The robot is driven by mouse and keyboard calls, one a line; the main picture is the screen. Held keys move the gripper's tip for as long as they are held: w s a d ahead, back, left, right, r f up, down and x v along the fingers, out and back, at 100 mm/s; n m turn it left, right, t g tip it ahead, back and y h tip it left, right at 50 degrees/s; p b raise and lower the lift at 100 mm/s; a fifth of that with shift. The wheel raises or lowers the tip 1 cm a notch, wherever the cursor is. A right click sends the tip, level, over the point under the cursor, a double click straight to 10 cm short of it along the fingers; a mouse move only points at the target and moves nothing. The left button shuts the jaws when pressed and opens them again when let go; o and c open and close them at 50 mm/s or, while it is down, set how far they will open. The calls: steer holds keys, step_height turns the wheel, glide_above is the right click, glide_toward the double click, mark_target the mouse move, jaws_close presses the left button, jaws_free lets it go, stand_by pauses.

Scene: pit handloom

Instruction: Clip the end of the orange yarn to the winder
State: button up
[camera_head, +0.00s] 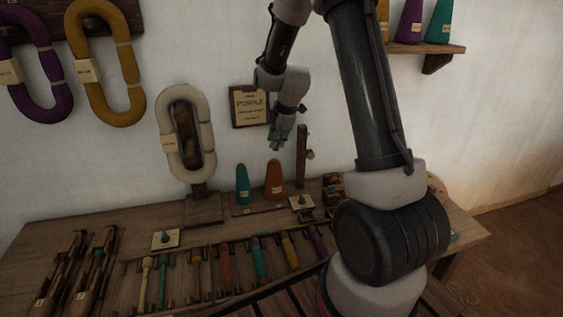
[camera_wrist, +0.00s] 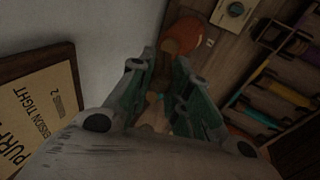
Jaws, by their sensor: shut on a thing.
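The orange yarn cone (camera_head: 274,181) stands on the bench beside a teal cone; it also shows in the wrist view (camera_wrist: 190,30), just beyond my fingertips. My gripper (camera_head: 276,144) is above the orange cone, pointing down, and clear of it. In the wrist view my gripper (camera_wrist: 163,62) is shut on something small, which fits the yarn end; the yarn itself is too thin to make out. An upright wooden post (camera_head: 302,155) with a small round knob stands just right of my gripper. I cannot tell for sure whether it is the winder.
A teal cone (camera_head: 242,185) stands left of the orange one. A white skein (camera_head: 186,133) on a stand is further left. A wall sign (camera_head: 249,106) hangs behind my gripper. A rack of coloured bobbins (camera_head: 258,260) lies in front. My arm hides the bench's right part.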

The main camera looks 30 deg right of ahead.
mark_target(276, 149)
steer(key=shift+w+r, duration=0.25)
steer(key=shift+w, duration=0.1)
steer(key=shift+w+a+f, duration=0.1)
steer(key=shift+f, duration=2.4)
steer(key=shift+r, duration=0.1)
steer(key=shift+r, duration=2.45)
steer(key=shift+a, duration=0.1)
